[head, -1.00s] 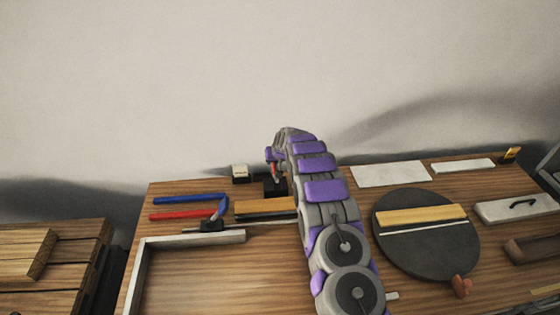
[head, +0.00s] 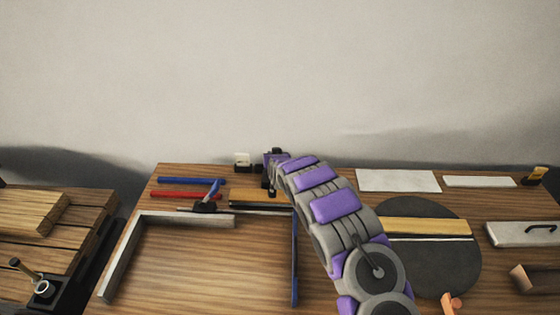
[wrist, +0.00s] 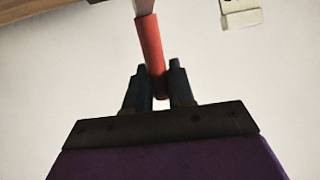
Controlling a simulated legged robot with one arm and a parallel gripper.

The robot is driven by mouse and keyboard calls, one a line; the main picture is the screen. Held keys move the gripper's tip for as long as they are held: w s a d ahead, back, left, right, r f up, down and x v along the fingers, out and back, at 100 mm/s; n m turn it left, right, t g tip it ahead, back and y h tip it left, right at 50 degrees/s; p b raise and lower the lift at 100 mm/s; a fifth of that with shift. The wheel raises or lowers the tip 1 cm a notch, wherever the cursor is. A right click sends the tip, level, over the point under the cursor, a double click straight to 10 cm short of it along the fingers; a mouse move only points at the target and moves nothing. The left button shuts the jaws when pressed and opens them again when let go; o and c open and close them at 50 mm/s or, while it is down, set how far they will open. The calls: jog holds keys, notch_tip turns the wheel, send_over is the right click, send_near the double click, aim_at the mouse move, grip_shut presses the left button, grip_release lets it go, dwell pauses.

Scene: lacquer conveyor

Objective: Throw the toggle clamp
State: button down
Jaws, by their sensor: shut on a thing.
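In the wrist view the toggle clamp's red handle (wrist: 149,38) runs from the top edge down between the two dark fingers of my gripper (wrist: 159,68). The fingers are shut on it near its end. A pale metal lever joins the handle's far end at the top edge. In the head view my gripper (head: 270,158) is at the back of the wooden workbench (head: 190,270), near its rear edge. The handle cannot be made out there. The clamp's body is mostly hidden by my arm and gripper.
Bars with blue (head: 190,181) and red (head: 178,195) grips lie to the left. A dark round disc (head: 430,265) carries a wooden strip at right. White sheets (head: 398,180) lie at the back right. The bench's front left is clear.

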jog(key=shift+s+a+f+t, duration=0.15)
jog(key=shift+s+a+t, duration=0.05)
jog(key=shift+s+t, duration=0.25)
jog(key=shift+s+d+f+t, duration=0.15)
jog(key=shift+d+f+t, duration=0.05)
jog(key=shift+d+t, duration=0.05)
jog(key=shift+s+a, duration=0.1)
jog(key=shift+s, duration=0.05)
jog(key=c, duration=1.1)
grip_release()
jog(key=shift+s, duration=0.15)
jog(key=shift+r, duration=0.1)
jog(key=shift+r, duration=0.1)
jog(key=shift+s, duration=0.25)
jog(key=p+v, duration=0.3)
jog(key=v, duration=1.3)
jog(key=shift+s+d, duration=0.35)
jog(key=shift+d, duration=0.05)
